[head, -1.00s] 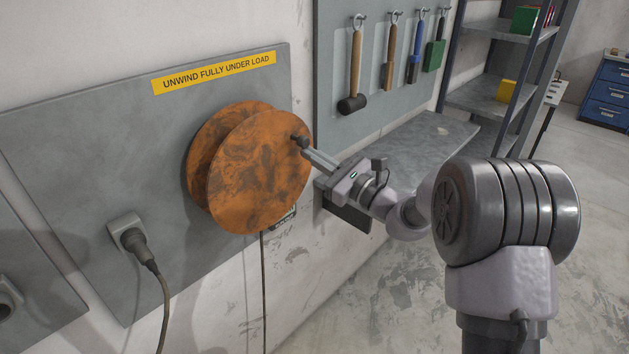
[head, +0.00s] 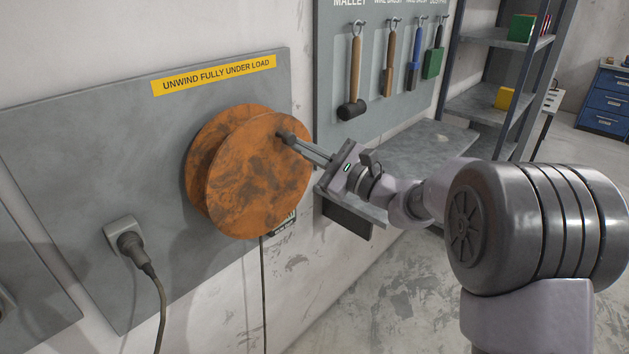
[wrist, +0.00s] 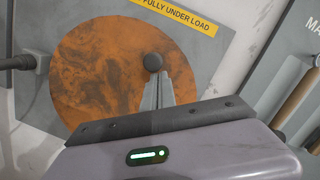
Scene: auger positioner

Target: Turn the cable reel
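The cable reel (head: 250,185) is an orange, dark-stained double disc on a grey wall panel. It also fills much of the wrist view (wrist: 95,80). A dark round crank knob (head: 283,134) sticks out near the upper right of its front disc; in the wrist view the knob (wrist: 153,62) shows just beyond my fingertips. My gripper (head: 294,140) reaches in from the right with its fingers close together at the knob. In the wrist view my gripper (wrist: 155,80) looks closed on the knob, whose stem is hidden.
A plug (head: 130,243) with a hanging cable sits left of the reel. A yellow label (head: 215,75) is above it. A tool board with a mallet (head: 353,85), a grey bench (head: 420,150) and shelves (head: 500,105) stand to the right.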

